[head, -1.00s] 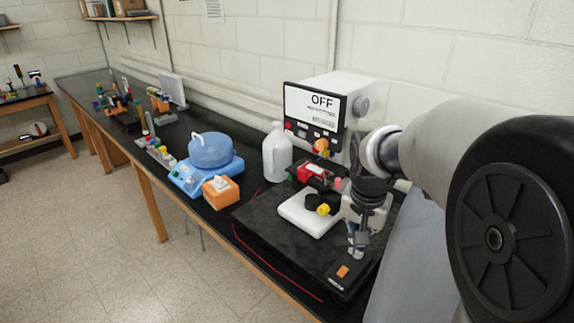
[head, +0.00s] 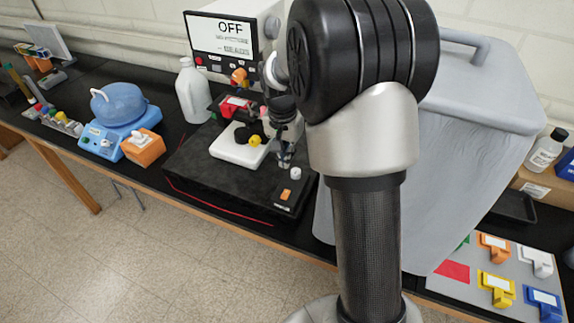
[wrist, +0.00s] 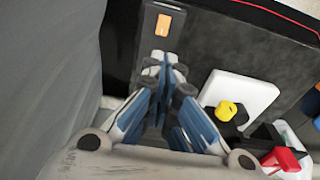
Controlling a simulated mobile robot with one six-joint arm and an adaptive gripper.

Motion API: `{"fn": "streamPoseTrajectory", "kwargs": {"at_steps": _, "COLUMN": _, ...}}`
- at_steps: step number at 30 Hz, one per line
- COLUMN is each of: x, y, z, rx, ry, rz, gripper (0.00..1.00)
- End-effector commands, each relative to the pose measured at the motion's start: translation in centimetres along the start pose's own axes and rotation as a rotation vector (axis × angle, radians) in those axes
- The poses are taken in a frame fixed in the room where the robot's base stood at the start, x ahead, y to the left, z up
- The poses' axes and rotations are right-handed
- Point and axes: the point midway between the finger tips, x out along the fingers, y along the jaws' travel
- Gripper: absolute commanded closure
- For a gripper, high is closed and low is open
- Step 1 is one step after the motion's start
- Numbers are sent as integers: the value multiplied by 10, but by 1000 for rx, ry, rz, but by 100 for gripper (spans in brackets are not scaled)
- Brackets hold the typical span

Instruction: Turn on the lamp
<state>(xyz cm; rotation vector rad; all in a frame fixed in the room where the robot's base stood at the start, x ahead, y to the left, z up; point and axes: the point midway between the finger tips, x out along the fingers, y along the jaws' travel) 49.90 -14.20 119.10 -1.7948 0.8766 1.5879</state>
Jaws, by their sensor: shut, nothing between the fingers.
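A display box (head: 228,45) at the back reads OFF. In front of it is a black platform (head: 200,165) with a white plate (head: 240,150). The platform's front right strip carries an orange switch (head: 286,195) and a small white knob (head: 295,173). My gripper (head: 284,160) is just behind the knob in the head view. In the wrist view my gripper (wrist: 166,62) is shut and empty, its tips by the knob and short of the orange switch (wrist: 163,24). I cannot tell whether it touches the knob. I cannot make out a separate lamp.
A white jug (head: 193,92), a blue round device (head: 118,105) and an orange box (head: 143,148) stand to the left. A grey covered object (head: 455,160) is close on the right. Yellow and red parts stand near the white plate.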

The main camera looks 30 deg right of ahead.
Motion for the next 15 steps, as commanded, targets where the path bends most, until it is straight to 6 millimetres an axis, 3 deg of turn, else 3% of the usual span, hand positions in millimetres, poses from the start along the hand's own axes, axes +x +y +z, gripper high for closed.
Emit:
{"fn": "streamPoseTrajectory", "kwargs": {"at_steps": 9, "x": 69, "y": 1, "z": 2, "rx": 0, "ry": -5, "rz": 3, "gripper": 100}}
{"fn": "streamPoseTrajectory", "kwargs": {"at_steps": 15, "x": 105, "y": 1, "z": 1, "rx": -1, "ry": -2, "rz": 2, "gripper": 100}}
